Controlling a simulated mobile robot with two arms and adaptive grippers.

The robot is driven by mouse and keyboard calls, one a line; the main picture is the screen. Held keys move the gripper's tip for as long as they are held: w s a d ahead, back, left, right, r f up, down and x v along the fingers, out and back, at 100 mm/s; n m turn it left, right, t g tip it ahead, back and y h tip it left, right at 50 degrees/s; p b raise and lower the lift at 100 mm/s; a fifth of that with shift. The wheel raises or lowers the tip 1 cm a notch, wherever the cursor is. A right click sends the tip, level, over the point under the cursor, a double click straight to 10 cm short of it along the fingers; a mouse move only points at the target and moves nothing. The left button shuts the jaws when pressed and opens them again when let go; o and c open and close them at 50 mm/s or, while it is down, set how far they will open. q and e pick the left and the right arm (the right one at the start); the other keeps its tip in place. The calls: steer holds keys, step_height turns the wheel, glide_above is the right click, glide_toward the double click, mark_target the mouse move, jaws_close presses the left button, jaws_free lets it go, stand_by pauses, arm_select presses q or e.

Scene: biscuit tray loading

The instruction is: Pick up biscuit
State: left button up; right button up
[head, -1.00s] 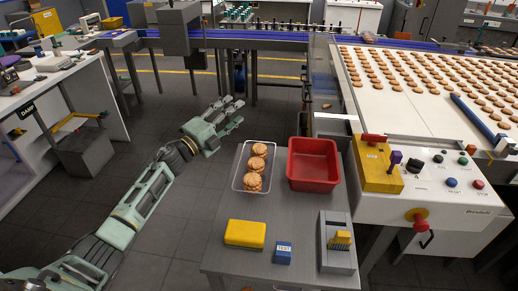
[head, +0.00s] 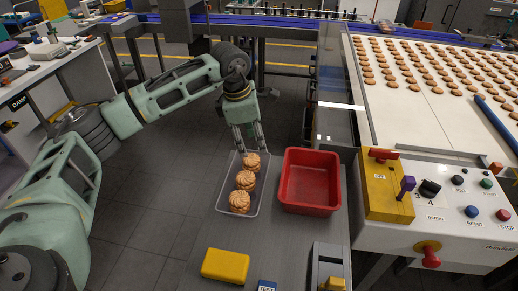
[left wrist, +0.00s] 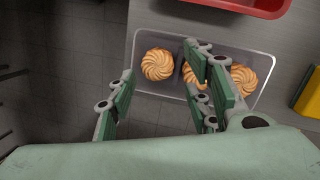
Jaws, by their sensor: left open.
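Three round swirled biscuits, or short stacks of them, stand in a row in a clear tray (head: 221,205) on the grey table. The far biscuit (head: 251,161), the middle biscuit (head: 245,180) and the near biscuit (head: 240,202) all show in the head view. My left gripper (head: 246,148) points down at the tray's far end, open and empty, with its fingers by the far biscuit. In the left wrist view, the far biscuit (left wrist: 157,64) shows between the spread fingers, and a finger partly hides the middle biscuit. My right gripper is not in view.
A red bin (head: 310,206) stands close to the right of the tray. A yellow block (head: 225,265) lies nearer on the table. The control panel (head: 440,205) and the conveyor of biscuits (head: 400,110) are at the right. Bare table lies between tray and yellow block.

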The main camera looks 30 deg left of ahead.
mark_target(250, 157)
arm_select(q)
steer(key=shift+w+a+y, duration=0.15)
steer(key=shift+a+y, duration=0.25)
steer(key=shift+a, duration=0.25)
steer(key=shift+a+f, duration=0.1)
steer(key=shift+a, duration=0.1)
steer(key=f+p, duration=0.2)
steer(key=f, duration=0.1)
steer(key=shift+w+d+f, duration=0.1)
steer(key=shift+d+f, duration=0.1)
steer(key=f, duration=0.1)
steer(key=w+f+p, duration=0.1)
steer(key=f, duration=0.1)
steer(key=shift+f, duration=0.35)
steer(key=c, duration=0.4)
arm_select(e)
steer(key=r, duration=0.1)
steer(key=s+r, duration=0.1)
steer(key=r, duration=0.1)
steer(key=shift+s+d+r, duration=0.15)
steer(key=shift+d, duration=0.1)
